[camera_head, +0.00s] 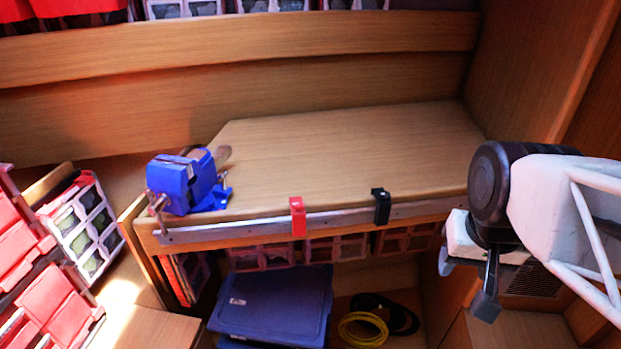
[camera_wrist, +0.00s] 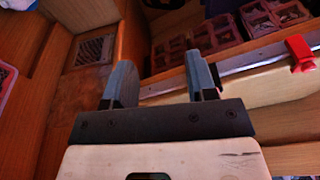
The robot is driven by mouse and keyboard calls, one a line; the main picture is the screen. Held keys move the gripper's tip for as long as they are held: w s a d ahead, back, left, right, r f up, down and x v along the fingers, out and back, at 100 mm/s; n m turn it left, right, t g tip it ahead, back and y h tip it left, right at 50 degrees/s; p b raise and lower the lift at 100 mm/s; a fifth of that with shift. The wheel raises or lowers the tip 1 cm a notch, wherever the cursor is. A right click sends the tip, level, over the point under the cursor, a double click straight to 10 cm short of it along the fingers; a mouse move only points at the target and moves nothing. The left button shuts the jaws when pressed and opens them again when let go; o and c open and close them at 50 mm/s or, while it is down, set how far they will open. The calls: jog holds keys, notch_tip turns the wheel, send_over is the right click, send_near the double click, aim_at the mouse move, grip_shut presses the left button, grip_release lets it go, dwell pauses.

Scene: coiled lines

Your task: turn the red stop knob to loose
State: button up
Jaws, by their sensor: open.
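The red stop (camera_head: 297,217) sits on the metal rail (camera_head: 240,226) along the front edge of the wooden bench. It also shows near the right edge of the wrist view (camera_wrist: 302,55). Its knob cannot be told apart from its body at this size, nor can its loose or tight setting. My gripper (camera_head: 466,282) is at the right, in front of the bench and well apart from the red stop. In the wrist view its two fingers (camera_wrist: 162,82) are spread with nothing between them.
A black stop (camera_head: 381,206) sits on the rail right of the red one. A blue vise (camera_head: 182,184) stands at the bench's left end. Below are a blue bin (camera_head: 272,305) and a yellow coil (camera_head: 363,330). The bench top (camera_head: 340,150) is mostly clear.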

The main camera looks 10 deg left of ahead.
jog(key=w+a+r+m+g, duration=0.1)
jog(key=w+a+r+m, duration=0.15)
jog(key=w+a, duration=0.9)
jog(key=m+g, duration=0.1)
jog(key=m, duration=0.1)
send_over(298, 204)
jog(key=shift+f, duration=0.25)
jog(key=shift+f, duration=0.15)
jog(key=shift+f, duration=3.8)
jog(key=c, duration=0.9)
